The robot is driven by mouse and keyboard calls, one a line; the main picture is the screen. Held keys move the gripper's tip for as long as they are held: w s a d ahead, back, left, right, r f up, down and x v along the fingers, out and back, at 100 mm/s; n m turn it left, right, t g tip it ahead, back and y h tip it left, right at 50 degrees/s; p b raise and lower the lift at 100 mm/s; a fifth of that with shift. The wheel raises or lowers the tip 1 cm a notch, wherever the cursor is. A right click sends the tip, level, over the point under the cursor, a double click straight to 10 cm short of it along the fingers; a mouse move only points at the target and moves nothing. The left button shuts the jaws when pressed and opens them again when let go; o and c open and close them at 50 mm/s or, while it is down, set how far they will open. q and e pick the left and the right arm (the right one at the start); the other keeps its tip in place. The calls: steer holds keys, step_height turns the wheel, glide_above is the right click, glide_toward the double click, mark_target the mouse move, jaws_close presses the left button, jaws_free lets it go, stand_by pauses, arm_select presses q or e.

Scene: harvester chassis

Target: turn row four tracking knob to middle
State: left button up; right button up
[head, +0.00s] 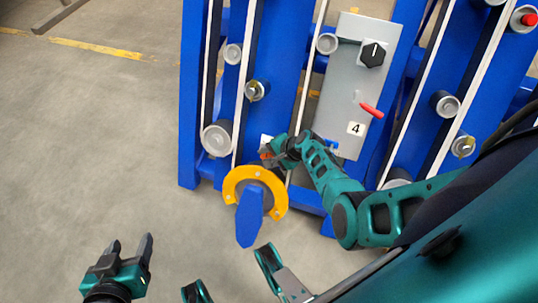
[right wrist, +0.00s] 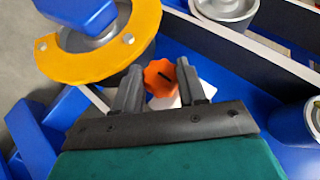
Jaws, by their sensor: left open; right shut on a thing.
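My left gripper (head: 130,246) is open and empty over the floor at the lower left.
A yellow ring guard (head: 240,174) with a blue pointed piece (head: 250,218) sits just below my right gripper. The panel carries a black rotary knob (head: 373,54) and a red lever (head: 371,110). Blue beams with rollers stand around. Floor at left (head: 90,150) is clear.

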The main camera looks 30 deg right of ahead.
steer(key=o, duration=1.1)
steer(key=shift+c, duration=0.2)
steer(key=shift+s+d+r+p, duration=0.15)
steer(key=shift+s+r+p, duration=0.05)
steer(key=shift+r+p, duration=0.25)
steer(key=p+v, duration=0.6)
steer(key=v, duration=0.6)
steer(key=shift+p, duration=0.35)
